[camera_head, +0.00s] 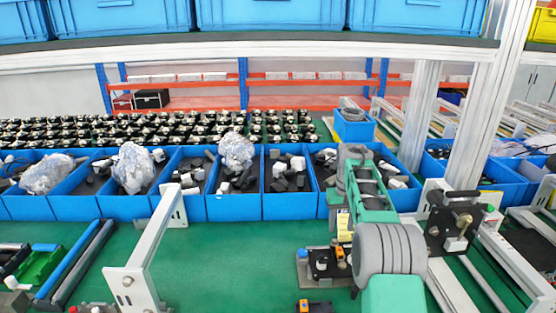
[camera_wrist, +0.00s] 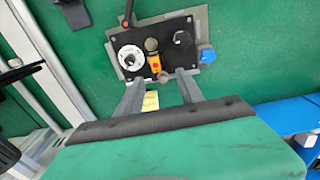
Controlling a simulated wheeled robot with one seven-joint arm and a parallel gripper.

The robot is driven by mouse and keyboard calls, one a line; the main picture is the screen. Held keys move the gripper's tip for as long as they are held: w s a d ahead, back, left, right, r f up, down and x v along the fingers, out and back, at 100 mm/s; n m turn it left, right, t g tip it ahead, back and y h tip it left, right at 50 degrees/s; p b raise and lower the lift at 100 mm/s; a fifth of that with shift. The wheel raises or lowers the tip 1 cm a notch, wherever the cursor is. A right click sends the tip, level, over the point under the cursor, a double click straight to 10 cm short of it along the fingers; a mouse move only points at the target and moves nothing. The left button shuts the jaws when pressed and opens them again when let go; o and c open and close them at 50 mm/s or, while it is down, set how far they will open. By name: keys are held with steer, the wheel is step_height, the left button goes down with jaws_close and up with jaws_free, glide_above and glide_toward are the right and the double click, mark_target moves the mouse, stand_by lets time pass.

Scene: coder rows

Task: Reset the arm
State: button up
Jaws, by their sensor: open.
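My green and grey arm reaches from the bottom right of the head view over the green bench. In the wrist view my gripper (camera_wrist: 158,78) is open, its two grey fingers apart with nothing held between them. Just beyond the fingertips is a black fixture plate (camera_wrist: 128,42) with a round white dial, a round knob and an orange part (camera_wrist: 155,64). Whether the fingers touch the fixture I cannot tell. The fixture also shows in the head view (camera_head: 318,266), just left of my arm. In that view my arm mostly hides the gripper.
Blue bins (camera_head: 234,207) with dark and pale parts and clear bags line the bench behind. A white bracket frame (camera_head: 144,262) stands left of centre. A white post (camera_head: 485,110) and a metal-framed fixture (camera_head: 452,225) stand at right. Green bench top (camera_head: 225,250) is clear in between.

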steer(key=s+a+r+t, duration=0.1)
steer(key=s+a+r, duration=0.2)
steer(key=s+r, duration=0.3)
steer(key=s+a+r+t, duration=0.1)
steer(key=s+a+r, duration=0.35)
steer(key=s, duration=0.35)
steer(key=s+a+f+t, duration=0.1)
steer(key=s+a+f, duration=0.1)
steer(key=s, duration=0.8)
steer(key=s+a+f, duration=0.1)
steer(key=s+f, duration=0.2)
steer(key=s, duration=0.6)
steer(key=shift+s+a+f+t, duration=0.2)
steer(key=shift+s+a+t, duration=0.15)
steer(key=shift+t, duration=0.05)
